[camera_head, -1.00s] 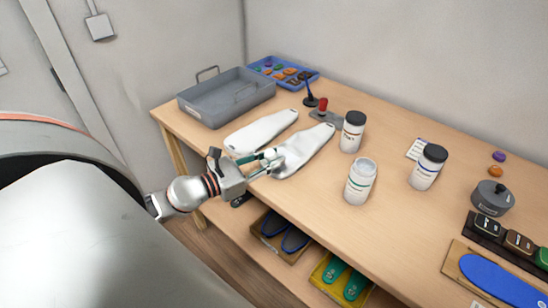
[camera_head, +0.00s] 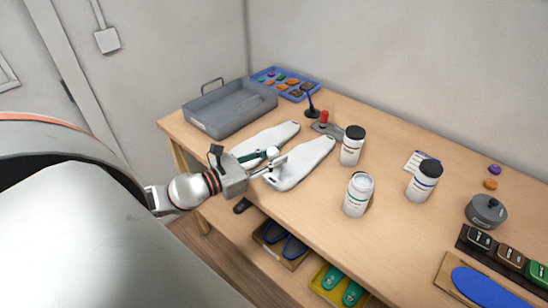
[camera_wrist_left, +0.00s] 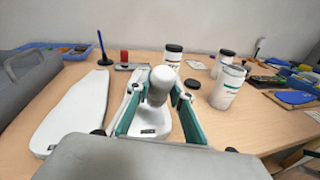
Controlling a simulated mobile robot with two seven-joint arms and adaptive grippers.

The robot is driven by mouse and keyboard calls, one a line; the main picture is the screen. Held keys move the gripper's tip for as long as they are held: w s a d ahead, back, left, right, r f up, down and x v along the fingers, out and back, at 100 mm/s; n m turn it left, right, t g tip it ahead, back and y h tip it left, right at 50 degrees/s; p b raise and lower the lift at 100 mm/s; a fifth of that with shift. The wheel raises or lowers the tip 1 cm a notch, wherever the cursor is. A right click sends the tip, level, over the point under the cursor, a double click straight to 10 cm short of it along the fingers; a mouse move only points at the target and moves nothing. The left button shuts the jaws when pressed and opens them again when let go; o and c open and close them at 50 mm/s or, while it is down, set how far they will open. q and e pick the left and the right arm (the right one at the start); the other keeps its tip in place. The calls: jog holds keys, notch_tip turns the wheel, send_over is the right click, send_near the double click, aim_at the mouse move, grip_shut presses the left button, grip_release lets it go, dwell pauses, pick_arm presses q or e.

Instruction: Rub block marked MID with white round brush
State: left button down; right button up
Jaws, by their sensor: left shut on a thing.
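My left gripper (camera_head: 276,159) is shut on a white round-headed piece (camera_head: 272,152), which looks like the white round brush. It also shows between the green fingers in the left wrist view (camera_wrist_left: 160,86); its bristles cannot be made out. The gripper is over the near end of two white foot-shaped forms. A dark holder with a black block (camera_head: 481,240), a brown block (camera_head: 510,255) and a green block (camera_head: 538,272) lies at the far right. Their labels are too small to read, so I cannot tell which is MID. My right gripper is not in view.
The white forms (camera_head: 302,162) lie on the wooden bench beside a grey tray (camera_head: 228,108). White jars (camera_head: 352,145) stand mid-bench, one (camera_head: 358,195) near the front edge. A grey lidded pot (camera_head: 486,211) and a blue insole (camera_head: 486,288) are at the right.

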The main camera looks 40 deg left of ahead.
aim_at(274, 147)
pick_arm(q)
jog(key=shift+r+b, duration=0.5)
jog(key=shift+r, duration=0.95)
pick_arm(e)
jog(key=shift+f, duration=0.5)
pick_arm(q)
jog(key=shift+w, duration=0.1)
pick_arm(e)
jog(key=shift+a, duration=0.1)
